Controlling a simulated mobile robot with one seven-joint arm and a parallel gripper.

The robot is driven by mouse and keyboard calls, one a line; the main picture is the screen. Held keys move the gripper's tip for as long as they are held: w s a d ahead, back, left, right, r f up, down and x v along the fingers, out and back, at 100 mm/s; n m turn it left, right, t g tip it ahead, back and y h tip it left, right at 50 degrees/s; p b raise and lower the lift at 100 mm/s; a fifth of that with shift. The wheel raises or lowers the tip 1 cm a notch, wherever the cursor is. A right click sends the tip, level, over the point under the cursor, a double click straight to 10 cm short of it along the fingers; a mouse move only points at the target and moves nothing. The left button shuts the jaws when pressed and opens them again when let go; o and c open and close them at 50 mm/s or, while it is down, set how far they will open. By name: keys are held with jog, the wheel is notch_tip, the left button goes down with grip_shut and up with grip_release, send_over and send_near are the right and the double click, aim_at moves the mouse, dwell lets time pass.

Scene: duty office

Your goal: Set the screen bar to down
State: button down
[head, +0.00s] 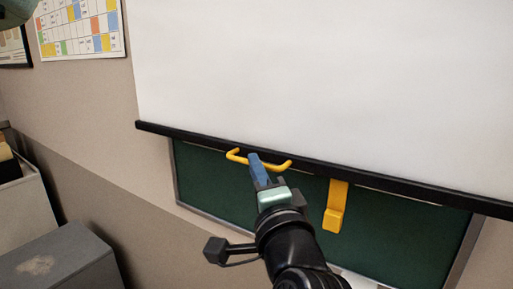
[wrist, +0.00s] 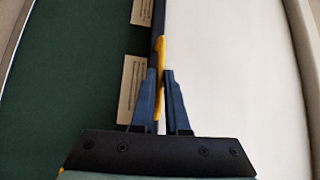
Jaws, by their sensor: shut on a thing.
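The screen bar (head: 330,170) is a long black bar along the bottom edge of a white screen (head: 330,80). It hangs across the upper part of a green board (head: 390,225). A yellow handle (head: 279,166) sticks out below the bar. My gripper (head: 254,158) is at the middle of this handle, with its blue fingers shut on it. In the wrist view the black bar (wrist: 158,20) runs upright in the picture, and the yellow handle (wrist: 161,52) shows by the fingertips (wrist: 160,75). The fingers hide part of the handle.
A grey box or cabinet (head: 60,262) stands at the lower left. A coloured wall chart (head: 82,28) hangs at the upper left. The board's lower part is uncovered.

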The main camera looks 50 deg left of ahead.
notch_tip(320, 180, down, 24)
jog(key=b, duration=1.3)
jog(key=shift+f, duration=0.2)
jog(key=c, duration=1)
grip_release()
jog(key=shift+o, duration=0.4)
jog(key=shift+r, duration=0.15)
jog(key=v, duration=1.3)
jog(key=shift+b, duration=0.45)
